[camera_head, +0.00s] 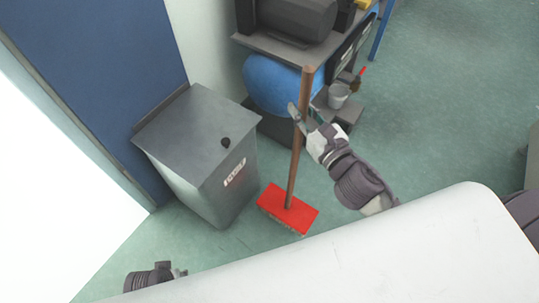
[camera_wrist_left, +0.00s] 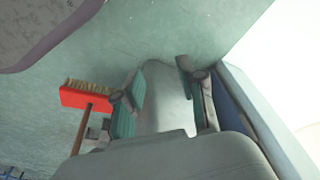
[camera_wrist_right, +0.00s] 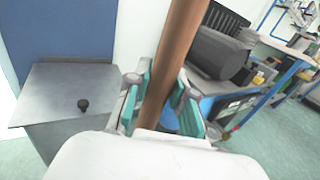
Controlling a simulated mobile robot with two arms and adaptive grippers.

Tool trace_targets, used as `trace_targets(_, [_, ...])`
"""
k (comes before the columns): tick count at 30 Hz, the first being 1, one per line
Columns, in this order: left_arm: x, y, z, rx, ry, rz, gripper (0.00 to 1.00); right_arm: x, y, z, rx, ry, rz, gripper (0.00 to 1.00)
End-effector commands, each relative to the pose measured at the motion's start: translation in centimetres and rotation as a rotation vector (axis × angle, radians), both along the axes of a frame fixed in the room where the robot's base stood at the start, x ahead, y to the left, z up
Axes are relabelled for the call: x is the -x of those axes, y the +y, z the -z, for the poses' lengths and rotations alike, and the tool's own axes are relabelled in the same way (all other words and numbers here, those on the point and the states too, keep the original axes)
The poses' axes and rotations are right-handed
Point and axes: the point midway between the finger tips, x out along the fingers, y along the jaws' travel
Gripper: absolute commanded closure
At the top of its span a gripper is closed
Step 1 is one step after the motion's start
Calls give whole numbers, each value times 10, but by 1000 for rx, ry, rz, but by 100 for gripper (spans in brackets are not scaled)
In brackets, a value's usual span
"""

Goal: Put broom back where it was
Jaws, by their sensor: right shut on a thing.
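The broom has a brown wooden handle (camera_head: 296,160) and a red head (camera_head: 288,209) with bristles. It stands nearly upright, its head at floor level just right of the grey bin. My right gripper (camera_head: 302,115) is shut on the upper handle; in the right wrist view the handle (camera_wrist_right: 175,65) passes between its fingers (camera_wrist_right: 160,105). My left gripper (camera_head: 180,273) is low at the left edge of my white body. In the left wrist view its fingers (camera_wrist_left: 158,95) are apart with nothing between them, and the broom head (camera_wrist_left: 86,98) shows to the left.
A grey lidded bin (camera_head: 200,140) stands left of the broom, against a blue door (camera_head: 100,70). Behind the broom are a blue rounded object (camera_head: 275,84), a dark bench (camera_head: 275,45) and a small bucket (camera_head: 339,95).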

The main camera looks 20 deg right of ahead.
Motion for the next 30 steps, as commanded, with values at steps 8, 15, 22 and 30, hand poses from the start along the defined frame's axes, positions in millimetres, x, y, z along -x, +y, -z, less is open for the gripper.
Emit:
trace_targets(8, [-5,1,-59,2,-36,-5,60,3,53,31,-5,-7,1,100])
trace_targets(15, [0,2,-95,2,-52,-9,60,5,76,43,1,-9,1,100])
trace_targets(22, [2,2,-108,2,-56,-9,60,5,77,48,4,-9,0,100])
trace_targets(30, [12,4,-131,3,-72,-11,60,6,77,74,0,-5,1,100])
